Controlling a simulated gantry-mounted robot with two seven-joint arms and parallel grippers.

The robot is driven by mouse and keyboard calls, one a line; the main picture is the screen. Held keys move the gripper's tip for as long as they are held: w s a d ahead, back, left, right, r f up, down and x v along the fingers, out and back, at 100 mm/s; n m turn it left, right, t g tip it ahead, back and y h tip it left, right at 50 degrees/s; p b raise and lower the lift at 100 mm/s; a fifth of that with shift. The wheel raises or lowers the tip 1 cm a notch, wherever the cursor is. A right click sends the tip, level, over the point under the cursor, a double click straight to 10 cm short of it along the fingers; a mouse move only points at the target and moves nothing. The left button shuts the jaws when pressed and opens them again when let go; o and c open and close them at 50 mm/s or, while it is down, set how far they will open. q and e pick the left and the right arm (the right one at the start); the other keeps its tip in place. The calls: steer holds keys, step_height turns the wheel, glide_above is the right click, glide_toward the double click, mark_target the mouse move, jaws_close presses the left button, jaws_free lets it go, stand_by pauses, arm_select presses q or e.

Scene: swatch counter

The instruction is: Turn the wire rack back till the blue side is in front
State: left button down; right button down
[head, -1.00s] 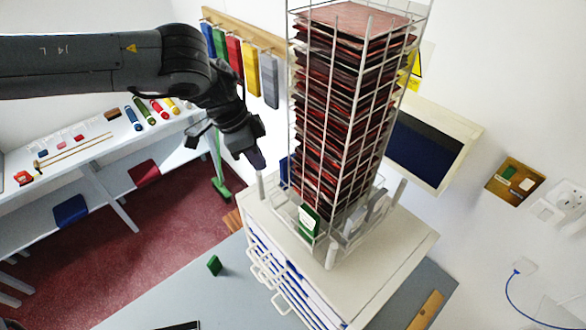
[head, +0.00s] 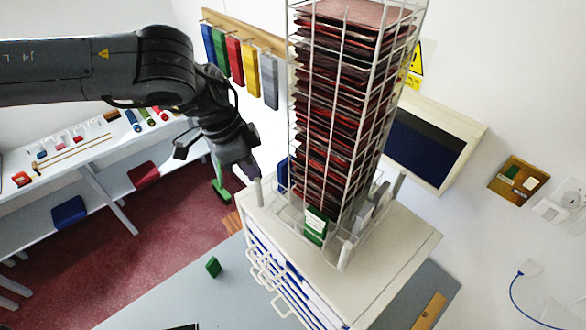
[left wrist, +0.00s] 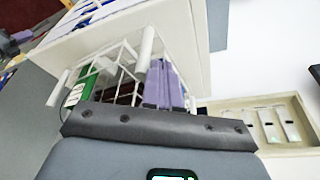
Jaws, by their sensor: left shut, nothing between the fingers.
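The wire rack (head: 347,130), packed with dark red swatches, stands on a pale drawer cabinet (head: 395,262). Its base has upright pale posts, one at the left (head: 258,191) and one in front (head: 345,254). A green plate with a white label (head: 316,226) is at the rack's front. The blue plate (head: 282,172) is at the left side, partly hidden. My left gripper (head: 254,170) is shut and empty just above the left post; I cannot tell if they touch. The left wrist view shows its fingers (left wrist: 163,88) beside a post (left wrist: 147,45) and the green plate (left wrist: 78,92).
Coloured boards (head: 236,62) hang on the wall rail behind my left gripper. A framed dark panel (head: 428,145) is on the wall to the right. Drawer handles (head: 262,276) stick out from the cabinet front. A small green block (head: 213,267) lies on the grey surface.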

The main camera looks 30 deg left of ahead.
arm_select(q)
steer(key=shift+s+d, duration=0.15)
steer(key=shift+s, duration=0.15)
steer(key=shift+s+d+b, duration=0.5)
steer(key=shift+s+d, duration=0.15)
steer(key=shift+s, duration=0.3)
steer(key=shift+d, duration=0.1)
